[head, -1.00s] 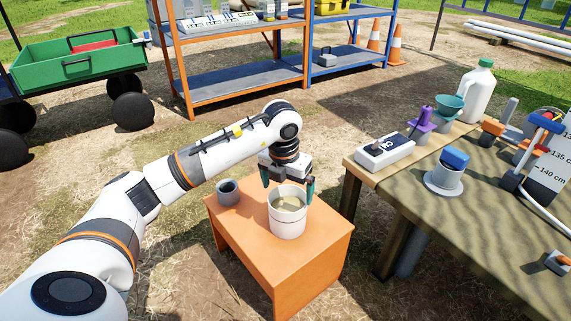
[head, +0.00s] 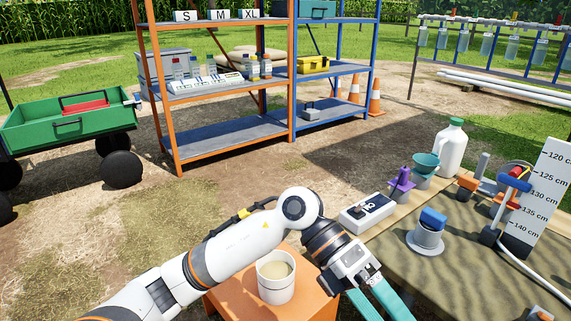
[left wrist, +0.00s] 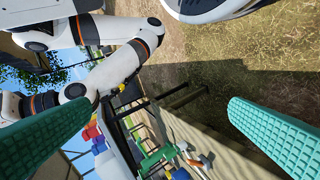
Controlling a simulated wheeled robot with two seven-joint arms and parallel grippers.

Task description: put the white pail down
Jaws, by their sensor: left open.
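The white pail (head: 275,281) stands upright on the orange stand (head: 316,301), with murky liquid in it. My left gripper (head: 377,308) is to the right of the pail, apart from it. Its teal fingers are spread and empty. In the left wrist view the two teal fingers (left wrist: 160,135) are far apart with nothing between them. My right gripper is not visible in the head view.
The work table (head: 460,262) on the right holds a white meter (head: 367,210), a blue-topped cup (head: 427,232), a teal funnel (head: 425,164) and a white jug (head: 452,150). A green cart (head: 68,127) and shelving (head: 225,137) stand behind. Open ground lies between.

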